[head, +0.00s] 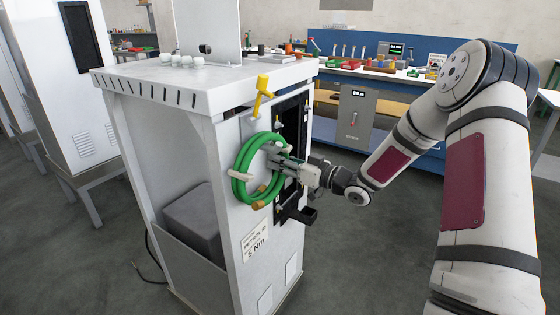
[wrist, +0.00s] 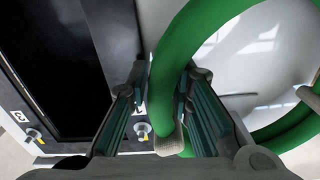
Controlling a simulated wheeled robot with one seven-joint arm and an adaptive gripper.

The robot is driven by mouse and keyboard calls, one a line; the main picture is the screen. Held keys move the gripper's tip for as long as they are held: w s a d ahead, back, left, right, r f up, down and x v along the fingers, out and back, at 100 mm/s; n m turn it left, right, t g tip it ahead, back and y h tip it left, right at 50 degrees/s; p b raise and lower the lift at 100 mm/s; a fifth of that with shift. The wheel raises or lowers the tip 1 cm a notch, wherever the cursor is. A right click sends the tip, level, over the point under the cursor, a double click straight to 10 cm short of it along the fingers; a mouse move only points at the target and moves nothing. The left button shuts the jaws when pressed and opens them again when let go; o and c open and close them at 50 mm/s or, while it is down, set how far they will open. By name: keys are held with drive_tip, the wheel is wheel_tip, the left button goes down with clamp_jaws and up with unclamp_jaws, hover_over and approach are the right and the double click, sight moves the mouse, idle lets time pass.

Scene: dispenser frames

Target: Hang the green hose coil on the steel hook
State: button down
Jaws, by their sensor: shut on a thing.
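The green hose coil (head: 238,163) is a ring of several loops with beige ties and a brass-coloured end. It hangs upright, close against the front of the white cabinet. My gripper (head: 274,156) is shut on the coil's right side. In the wrist view the hose (wrist: 166,62) passes between the two fingers of my gripper (wrist: 162,88), with a beige tie low between them. I cannot clearly pick out the steel hook; the coil and fingers cover part of the panel. Whether the coil touches a hook cannot be told.
The white cabinet (head: 170,150) has a yellow handle-like part (head: 262,96) above the coil. A dark opening (wrist: 55,65) lies left of the fingers in the wrist view. A black ledge (head: 297,214) juts out below my gripper. A blue workbench (head: 420,150) stands behind.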

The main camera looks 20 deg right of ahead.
drive_tip(key=c, duration=1.3)
unclamp_jaws()
drive_tip(key=shift+r, duration=0.1)
drive_tip(key=shift+c, duration=0.2)
drive_tip(key=shift+s+d, duration=0.1)
